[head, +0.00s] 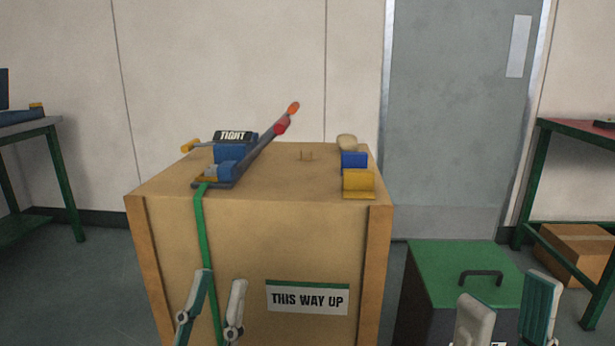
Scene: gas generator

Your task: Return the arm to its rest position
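My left gripper (221,277) is in front of the wooden crate (285,230), low in the view. Its two fingers are apart, with part of a green strap (203,232) showing behind them; nothing is visibly held. My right gripper (510,285) is at the lower right, in front of the green-topped box (465,262). Its fingers are wide apart and empty. On the crate top, a blue strap tensioner (228,165) has a long dark lever (258,154) slanting up to the right, with a red part and orange tip. No gripper touches the lever.
A "TIGHT" sign (235,136) stands behind the tensioner. Blue (354,160) and yellow (358,182) brackets sit at the crate's right edge. The green-topped box has a dark handle (480,275). Green-framed tables stand left (62,165) and right (575,150); a grey door is behind.

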